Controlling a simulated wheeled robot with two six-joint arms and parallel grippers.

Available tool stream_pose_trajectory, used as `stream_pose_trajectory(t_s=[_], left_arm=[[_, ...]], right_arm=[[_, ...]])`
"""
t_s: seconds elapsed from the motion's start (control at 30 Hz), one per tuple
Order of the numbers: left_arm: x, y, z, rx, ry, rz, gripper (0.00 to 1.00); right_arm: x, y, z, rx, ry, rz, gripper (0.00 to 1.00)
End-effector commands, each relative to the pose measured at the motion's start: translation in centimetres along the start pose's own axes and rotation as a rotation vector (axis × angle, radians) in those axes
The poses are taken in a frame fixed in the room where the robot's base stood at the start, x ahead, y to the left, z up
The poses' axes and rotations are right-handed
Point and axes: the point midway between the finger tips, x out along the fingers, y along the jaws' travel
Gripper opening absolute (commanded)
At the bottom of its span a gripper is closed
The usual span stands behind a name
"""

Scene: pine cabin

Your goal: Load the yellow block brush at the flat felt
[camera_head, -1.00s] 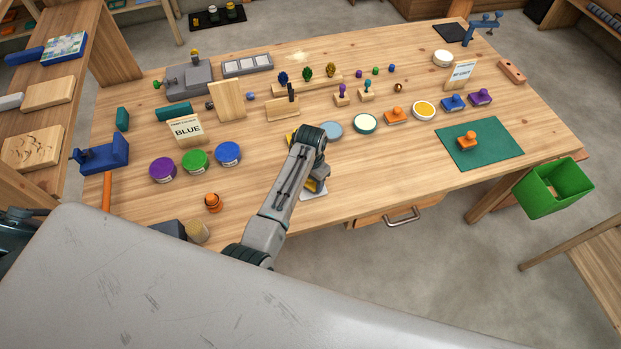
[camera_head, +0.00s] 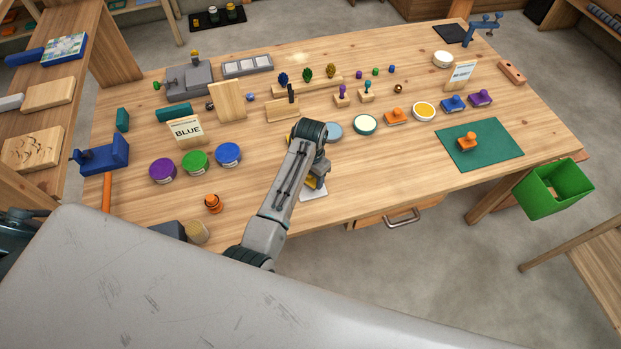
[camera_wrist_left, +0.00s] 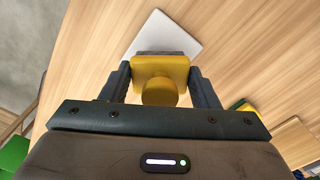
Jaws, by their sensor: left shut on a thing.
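My left gripper (camera_head: 316,178) is over the front middle of the bench, partly hidden by its own arm in the head view. In the left wrist view its fingers (camera_wrist_left: 161,88) are shut on the yellow block brush (camera_wrist_left: 160,75), with the round knob towards the camera. The brush's grey underside is at or just over a white square (camera_wrist_left: 172,32); contact cannot be told. The white square also shows in the head view (camera_head: 314,194). Which thing is the flat felt is not clear; a pale blue round pad (camera_head: 334,131) and a cream round pad (camera_head: 364,125) lie behind. My right gripper is out of view.
Purple (camera_head: 162,170), green (camera_head: 195,161) and blue (camera_head: 228,154) tins stand left of the arm, near a BLUE card (camera_head: 187,130). Stamps and a yellow pad (camera_head: 424,111) stand to the right, beside a green mat (camera_head: 497,154).

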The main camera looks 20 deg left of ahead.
Motion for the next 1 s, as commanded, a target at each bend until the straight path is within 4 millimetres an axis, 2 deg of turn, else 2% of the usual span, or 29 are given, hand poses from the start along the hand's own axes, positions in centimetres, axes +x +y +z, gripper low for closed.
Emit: stream_pose_trajectory(t_s=[0.5,1.0], left_arm=[[-3.9,0.0,-0.1,-0.001,0.002,-0.001,0.37],[-4.1,0.0,-0.1,0.000,0.001,-0.001,0.37]], right_arm=[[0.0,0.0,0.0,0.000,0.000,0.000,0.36],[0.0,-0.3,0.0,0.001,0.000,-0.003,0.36]])
